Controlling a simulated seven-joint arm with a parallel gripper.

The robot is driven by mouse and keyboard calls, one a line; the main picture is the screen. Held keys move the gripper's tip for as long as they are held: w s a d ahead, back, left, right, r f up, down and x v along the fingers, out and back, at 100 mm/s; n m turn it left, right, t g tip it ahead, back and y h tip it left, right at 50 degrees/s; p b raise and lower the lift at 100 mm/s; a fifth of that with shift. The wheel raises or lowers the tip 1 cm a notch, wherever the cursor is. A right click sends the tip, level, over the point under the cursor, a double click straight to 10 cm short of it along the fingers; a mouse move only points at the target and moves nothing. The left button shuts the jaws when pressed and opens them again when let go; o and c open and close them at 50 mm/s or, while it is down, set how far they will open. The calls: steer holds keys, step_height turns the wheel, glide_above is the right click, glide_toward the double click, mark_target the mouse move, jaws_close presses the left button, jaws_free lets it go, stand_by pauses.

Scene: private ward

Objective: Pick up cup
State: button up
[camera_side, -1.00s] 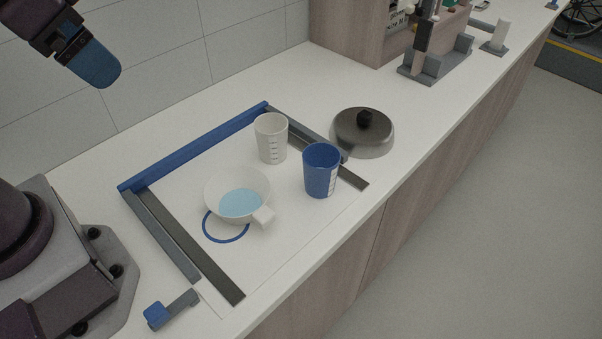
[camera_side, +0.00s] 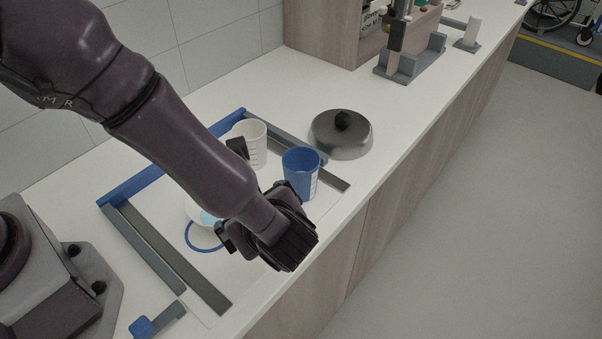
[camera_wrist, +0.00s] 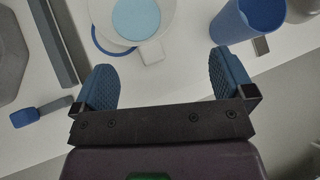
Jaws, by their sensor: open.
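A white handled cup with pale blue contents shows at the top of the wrist view (camera_wrist: 112,10), its stubby handle (camera_wrist: 152,51) pointing toward my gripper (camera_wrist: 165,78). My gripper is open and empty, its two blue ridged fingertips spread apart with the handle ahead of the gap. In the side view my arm hides most of this cup. A blue measuring cup (camera_side: 301,175) stands upright right of it, beyond my right finger in the wrist view (camera_wrist: 246,22). A white measuring cup (camera_side: 254,145) stands upright behind, partly covered by my arm.
A blue ring mark (camera_side: 190,240) lies by the handled cup. Grey rails (camera_side: 150,250) and a blue bar (camera_side: 130,187) border the area. A domed metal lid (camera_side: 340,136) sits behind the blue cup. The counter's front edge is close to my gripper.

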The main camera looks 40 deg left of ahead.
mark_target(302, 186)
steer(key=d+f+m+t, duration=0.1)
steer(key=w+d+f+m+t, duration=0.1)
steer(key=m, duration=0.1)
steer(key=w+d+f+m+t, duration=0.1)
steer(key=f, duration=0.1)
steer(key=shift+w+d+m+y, duration=0.15)
steer(key=shift+m+y, duration=0.15)
steer(key=w+d+r+m+t, duration=0.2)
steer(key=w+m+t, duration=0.1)
steer(key=w, duration=0.1)
steer(key=x, duration=0.8)
steer(key=f+x, duration=0.1)
steer(key=x, duration=0.3)
steer(key=shift+a+f, duration=0.1)
steer(key=shift+a, duration=0.15)
steer(key=shift+s, duration=0.1)
steer(key=c, duration=1.6)
